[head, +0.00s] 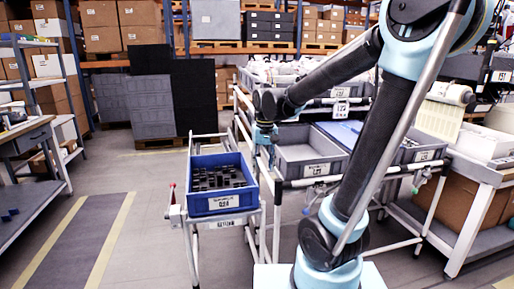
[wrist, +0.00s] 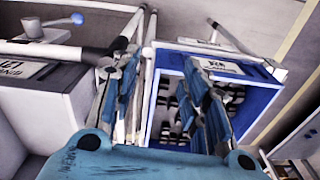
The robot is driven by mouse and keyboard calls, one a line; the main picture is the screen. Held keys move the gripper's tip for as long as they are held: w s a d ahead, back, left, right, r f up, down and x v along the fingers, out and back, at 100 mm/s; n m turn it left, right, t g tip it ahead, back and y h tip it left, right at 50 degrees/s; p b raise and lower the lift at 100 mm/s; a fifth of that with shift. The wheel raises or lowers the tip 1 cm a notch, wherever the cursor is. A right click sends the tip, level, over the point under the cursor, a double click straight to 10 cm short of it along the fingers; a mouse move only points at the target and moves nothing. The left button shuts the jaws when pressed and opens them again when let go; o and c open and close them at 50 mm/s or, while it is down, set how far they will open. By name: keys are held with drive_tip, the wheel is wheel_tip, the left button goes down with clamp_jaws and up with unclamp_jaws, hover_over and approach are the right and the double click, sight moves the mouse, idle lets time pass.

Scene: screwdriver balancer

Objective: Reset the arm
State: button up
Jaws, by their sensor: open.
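My arm reaches up and over from the right side of the head view, and my gripper (head: 263,138) hangs at its end, small and partly hidden by the wrist. In the wrist view my gripper (wrist: 161,62) shows two blue fingers spread apart with nothing between them. Beyond and below the fingers is a blue bin (wrist: 258,98) with dark parts in it. In the head view the blue bin (head: 225,202) sits on a cart to the lower left of my gripper, apart from it.
Open grey bins (head: 310,170) stand on a rack right behind and beside my gripper. A metal cart frame (head: 196,238) holds the blue bin. A workbench (head: 28,140) is at the left. The floor (head: 135,210) between bench and cart is clear.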

drive_tip(key=s+d+f, duration=0.4)
drive_tip(key=s+d, duration=0.4)
drive_tip(key=s+d+f+m+t, duration=0.1)
drive_tip(key=s+d+f, duration=0.4)
drive_tip(key=s+d, duration=0.3)
drive_tip(key=shift+s+d+m, duration=0.3)
drive_tip(key=shift+s+d, duration=0.05)
drive_tip(key=shift+s, duration=0.3)
drive_tip(key=shift+f, duration=0.1)
drive_tip(key=shift+w+f, duration=0.2)
drive_tip(key=shift+w, duration=0.25)
